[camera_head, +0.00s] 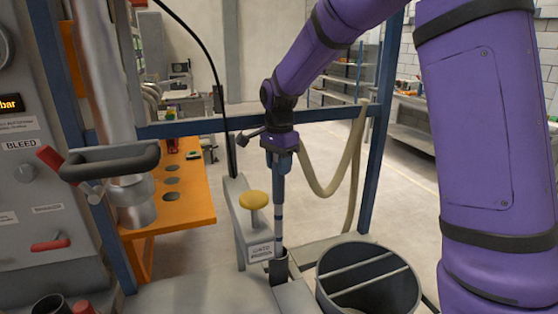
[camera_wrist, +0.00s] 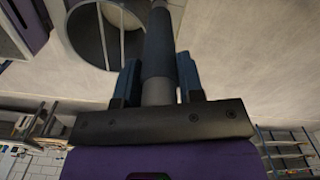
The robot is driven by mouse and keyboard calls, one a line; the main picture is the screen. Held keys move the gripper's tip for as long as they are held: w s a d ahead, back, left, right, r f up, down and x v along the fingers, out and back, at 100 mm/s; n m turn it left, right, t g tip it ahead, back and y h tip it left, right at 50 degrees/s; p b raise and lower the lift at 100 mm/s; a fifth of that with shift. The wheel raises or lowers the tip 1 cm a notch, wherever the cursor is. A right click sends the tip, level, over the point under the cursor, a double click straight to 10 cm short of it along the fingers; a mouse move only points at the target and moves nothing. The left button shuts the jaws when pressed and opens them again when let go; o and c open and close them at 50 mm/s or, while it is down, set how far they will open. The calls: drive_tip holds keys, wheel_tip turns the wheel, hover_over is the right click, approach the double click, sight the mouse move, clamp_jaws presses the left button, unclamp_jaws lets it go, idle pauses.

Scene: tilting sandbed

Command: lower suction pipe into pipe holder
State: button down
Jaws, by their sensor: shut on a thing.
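My gripper (camera_head: 280,158) is shut on the suction pipe (camera_head: 279,210), a thin grey upright tube with lighter and darker sections. Below it stands the pipe holder (camera_head: 278,270), a short dark cylinder. The pipe's lower end meets the holder's mouth in the head view; I cannot tell how deep it sits. In the wrist view the pipe (camera_wrist: 158,48) passes between the two blue fingers of my gripper (camera_wrist: 158,86), and its far end runs out of the frame.
A large grey bucket (camera_head: 392,278) with crossbars stands right of the holder. A yellow knob (camera_head: 254,199) on a grey labelled block stands close left. A beige hose (camera_head: 328,190) hangs in a loop to the right. Blue frame posts (camera_head: 378,130) and a crossbar surround the arm.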

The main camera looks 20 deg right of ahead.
drive_tip(key=c, duration=0.7)
unclamp_jaws()
drive_tip(key=shift+o, duration=0.2)
wheel_tip(320, 180, up, 11)
drive_tip(key=shift+f, duration=0.1)
